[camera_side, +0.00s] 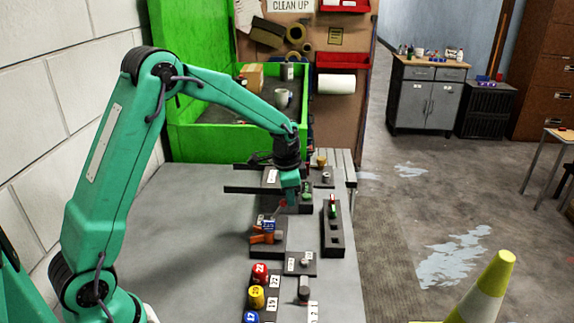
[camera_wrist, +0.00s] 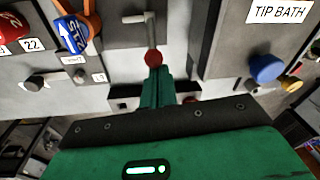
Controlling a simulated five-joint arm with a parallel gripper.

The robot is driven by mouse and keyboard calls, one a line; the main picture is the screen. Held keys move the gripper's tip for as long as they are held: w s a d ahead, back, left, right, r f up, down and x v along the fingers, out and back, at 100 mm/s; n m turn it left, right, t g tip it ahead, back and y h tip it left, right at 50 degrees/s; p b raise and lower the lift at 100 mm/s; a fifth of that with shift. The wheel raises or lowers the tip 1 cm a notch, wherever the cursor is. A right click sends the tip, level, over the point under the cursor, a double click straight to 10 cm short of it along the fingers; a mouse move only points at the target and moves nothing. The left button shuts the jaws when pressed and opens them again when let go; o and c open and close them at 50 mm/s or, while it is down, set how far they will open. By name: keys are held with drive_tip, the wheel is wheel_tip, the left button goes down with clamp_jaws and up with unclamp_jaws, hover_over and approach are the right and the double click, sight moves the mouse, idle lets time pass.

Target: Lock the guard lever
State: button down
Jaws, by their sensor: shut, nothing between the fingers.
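A lever with a thin grey rod (camera_wrist: 151,28) and a red ball knob (camera_wrist: 152,58) is at the top centre of the wrist view. Its red knob also shows in the side view (camera_side: 283,203), just below my gripper (camera_side: 290,197). I see no label that names this as the guard lever. In the wrist view my gripper (camera_wrist: 155,76) has its green fingers together and empty, with the tips right at the knob. I cannot tell whether they touch it. The lever's base is partly hidden in the side view.
An orange part (camera_side: 263,238) with a blue arrow tag (camera_wrist: 72,38) stands beside the lever. Red (camera_side: 260,273), yellow (camera_side: 257,297) and blue (camera_side: 251,317) numbered cylinders stand near the front. A dark slotted rack (camera_side: 333,240) is to the right. A green bin (camera_side: 190,135) stands behind.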

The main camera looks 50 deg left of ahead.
drive_tip(key=shift+s+a+r, duration=0.1)
drive_tip(key=shift+s, duration=0.05)
drive_tip(key=shift+s+a+r, duration=0.25)
drive_tip(key=shift+s+a, duration=0.2)
drive_tip(key=shift+s+a+r, duration=0.2)
drive_tip(key=shift+s+a, duration=0.25)
drive_tip(key=shift+s+a+r, duration=0.15)
drive_tip(key=shift+s+a, duration=0.65)
drive_tip(key=shift+w+r, duration=0.1)
drive_tip(key=shift+d+r, duration=0.1)
drive_tip(key=shift+r, duration=0.6)
